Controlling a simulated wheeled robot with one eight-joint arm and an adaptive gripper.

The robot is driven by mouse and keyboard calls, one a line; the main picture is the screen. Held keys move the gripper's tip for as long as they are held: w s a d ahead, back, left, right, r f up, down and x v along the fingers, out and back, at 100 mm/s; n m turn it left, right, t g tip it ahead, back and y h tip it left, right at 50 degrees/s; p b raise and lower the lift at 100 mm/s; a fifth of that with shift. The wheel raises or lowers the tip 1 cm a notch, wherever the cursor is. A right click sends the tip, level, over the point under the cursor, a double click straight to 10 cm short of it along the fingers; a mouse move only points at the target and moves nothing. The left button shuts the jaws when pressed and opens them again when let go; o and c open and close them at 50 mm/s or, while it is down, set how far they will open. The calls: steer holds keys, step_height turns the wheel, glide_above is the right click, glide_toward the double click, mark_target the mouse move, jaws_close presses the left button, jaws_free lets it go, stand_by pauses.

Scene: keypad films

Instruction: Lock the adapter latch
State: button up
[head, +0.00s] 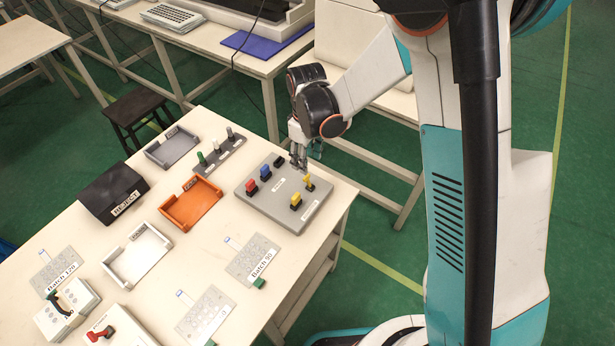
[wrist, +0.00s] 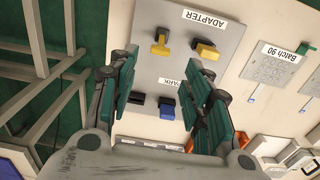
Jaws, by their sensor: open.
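A grey plate (head: 262,203) on the table carries levers and two labels. Beside its ADAPTER label (wrist: 204,19) are two yellow pieces. One is a T-shaped yellow lever (head: 309,183), which also shows in the wrist view (wrist: 160,45). The other is a yellow block lever (head: 296,201), seen in the wrist view (wrist: 205,50) close to my right fingertip. My gripper (head: 298,164) is open and empty above the plate's far right part. In the wrist view the gripper's fingers (wrist: 162,72) frame the plate, with the T-shaped lever beyond and between them. Contact cannot be told.
Near the PARK label are a blue lever (head: 265,173), a red lever (head: 251,187) and a black piece (head: 278,161). An orange tray (head: 190,222), a grey tray (head: 172,147) and a black REJECT box (head: 113,192) stand left. The Batch 90 card (head: 253,258) lies in front.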

mark_target(307, 176)
step_height(307, 176, down, 9)
steer(key=shift+f+b, duration=0.1)
steer(key=shift+b, duration=1)
